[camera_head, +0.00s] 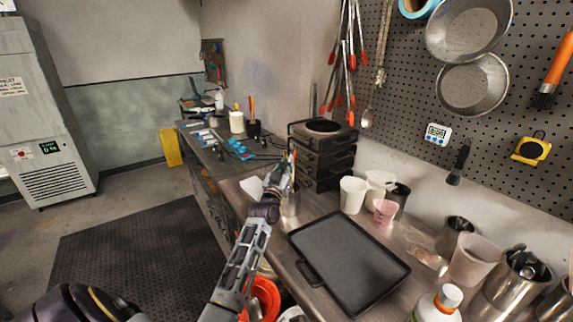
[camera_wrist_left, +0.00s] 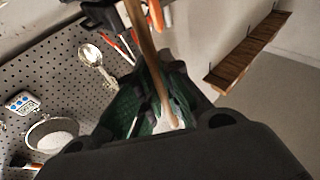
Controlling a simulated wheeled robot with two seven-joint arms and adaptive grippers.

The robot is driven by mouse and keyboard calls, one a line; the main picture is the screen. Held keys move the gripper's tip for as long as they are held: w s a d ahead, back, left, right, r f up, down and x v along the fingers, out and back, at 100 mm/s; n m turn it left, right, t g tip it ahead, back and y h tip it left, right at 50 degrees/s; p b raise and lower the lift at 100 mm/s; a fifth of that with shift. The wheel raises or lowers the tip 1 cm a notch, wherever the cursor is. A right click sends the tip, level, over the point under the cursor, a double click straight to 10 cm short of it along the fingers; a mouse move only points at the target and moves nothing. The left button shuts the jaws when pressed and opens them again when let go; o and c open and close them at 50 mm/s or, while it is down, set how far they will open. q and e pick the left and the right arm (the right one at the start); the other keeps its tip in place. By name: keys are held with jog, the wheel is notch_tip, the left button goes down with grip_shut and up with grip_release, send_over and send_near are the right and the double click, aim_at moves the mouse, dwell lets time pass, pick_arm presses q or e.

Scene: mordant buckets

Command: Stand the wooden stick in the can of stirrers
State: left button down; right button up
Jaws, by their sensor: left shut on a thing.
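My left gripper (camera_head: 284,174) is over the near edge of the metal bench, beside the black stacked trays. It is shut on the wooden stick (camera_wrist_left: 147,50), which runs up between the fingers in the left wrist view. In the head view the stick is mostly hidden by the gripper and hard to make out. A shiny metal can (camera_head: 291,205) stands on the bench just below and beside the gripper, partly covered by my arm. I cannot tell whether it holds stirrers, or whether the stick touches it. My right gripper is not in view.
A black tray (camera_head: 345,262) lies flat on the bench. White cups (camera_head: 352,194), a pink cup (camera_head: 384,212) and several metal cans stand behind and right of it. A stack of black trays (camera_head: 322,160) stands behind the gripper. An orange bucket (camera_head: 265,296) is below the bench edge.

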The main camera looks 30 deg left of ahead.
pick_arm(q)
jog(key=shift+w+a+f+b, duration=0.1)
jog(key=shift+w+f+b, duration=0.1)
jog(key=shift+f+b, duration=0.35)
jog(key=shift+w+d+f+b, duration=0.1)
jog(key=shift+w+f+b, duration=0.15)
jog(key=shift+f, duration=0.55)
jog(key=shift+w+a+f+b, duration=0.1)
jog(key=shift+w+f+b, duration=0.05)
jog(key=shift+f+b, duration=0.45)
jog(key=shift+w+f, duration=0.1)
jog(key=shift+f, duration=0.35)
jog(key=c, duration=1.5)
grip_release()
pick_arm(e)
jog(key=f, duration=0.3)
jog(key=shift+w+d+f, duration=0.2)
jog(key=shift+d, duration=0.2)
pick_arm(q)
jog(key=v, duration=1.2)
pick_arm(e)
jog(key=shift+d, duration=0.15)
